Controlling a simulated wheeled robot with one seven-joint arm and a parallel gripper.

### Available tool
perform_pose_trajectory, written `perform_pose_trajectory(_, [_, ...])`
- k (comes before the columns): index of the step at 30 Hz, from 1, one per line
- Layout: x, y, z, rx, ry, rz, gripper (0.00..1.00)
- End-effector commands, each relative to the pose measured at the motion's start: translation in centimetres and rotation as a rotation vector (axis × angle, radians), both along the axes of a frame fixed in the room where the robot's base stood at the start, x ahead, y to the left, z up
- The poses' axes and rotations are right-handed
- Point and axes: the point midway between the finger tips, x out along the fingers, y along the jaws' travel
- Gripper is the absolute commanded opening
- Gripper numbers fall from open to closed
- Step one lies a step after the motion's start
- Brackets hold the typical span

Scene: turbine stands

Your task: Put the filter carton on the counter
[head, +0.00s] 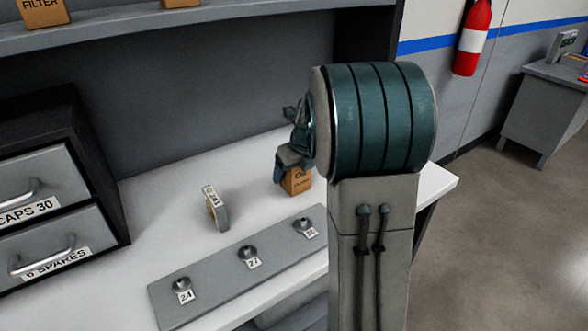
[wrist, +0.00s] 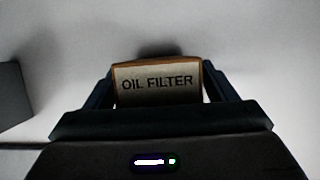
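The filter carton (head: 297,183) is a small brown box. In the wrist view its pale label reads OIL FILTER, and the carton (wrist: 158,84) sits between my two fingers, whose tips meet its sides. My gripper (head: 290,163) points down over the white counter (head: 160,200) and is shut on the carton; it also shows in the wrist view (wrist: 157,68). The carton is low at the counter surface, behind the grey peg plate. I cannot tell whether its base touches. My arm hides part of the counter to the right.
A grey plate (head: 205,290) with pegs labelled 24 and 27 and a third peg lies in front. A small ring-shaped part with a tag (head: 217,209) stands left of the carton. A drawer cabinet (head: 45,205) is at left. More cartons (head: 42,12) sit on the shelf above.

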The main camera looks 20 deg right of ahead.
Motion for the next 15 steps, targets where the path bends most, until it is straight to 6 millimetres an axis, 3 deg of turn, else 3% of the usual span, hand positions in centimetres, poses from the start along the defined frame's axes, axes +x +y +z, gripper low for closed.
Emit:
perform_pose_trajectory(8, [-0.2, -0.1, 1.1, -0.002, -0.002, 0.000, 0.78])
perform_pose_trajectory(15, [-2.0, -0.4, 5.6, -0.002, -0.006, 0.000, 0.78])
